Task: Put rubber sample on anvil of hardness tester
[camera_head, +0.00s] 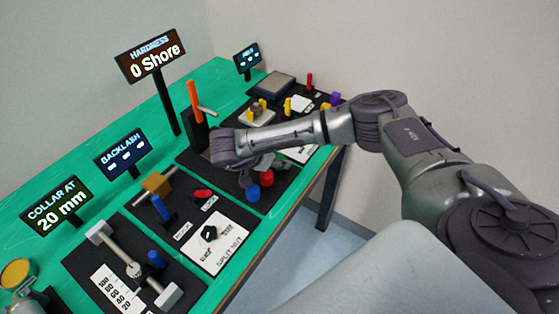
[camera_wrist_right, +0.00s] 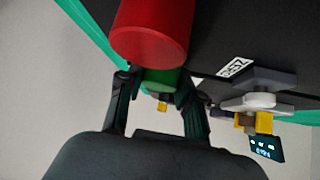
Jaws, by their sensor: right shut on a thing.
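The hardness tester (camera_head: 197,118), a dark stand with an orange upright part and a lever, stands beyond my right gripper. Its display (camera_head: 152,62) reads "0 Shore". I cannot make out its anvil. My right gripper (camera_head: 262,164) is low over the black board. In the wrist view its fingers (camera_wrist_right: 160,95) are shut on a green sample (camera_wrist_right: 160,79), partly hidden by a red cylinder (camera_wrist_right: 150,35). The red cylinder (camera_head: 266,178) and a blue cylinder (camera_head: 252,194) stand on the board just in front of the gripper.
A backlash rig with an orange block (camera_head: 156,184) and a collar rig (camera_head: 133,270) lie on the left boards. A knob panel (camera_head: 222,244) is at the near edge. Other small stations with yellow parts (camera_head: 287,106) stand at the back right. Green table (camera_head: 90,135) shows behind the boards.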

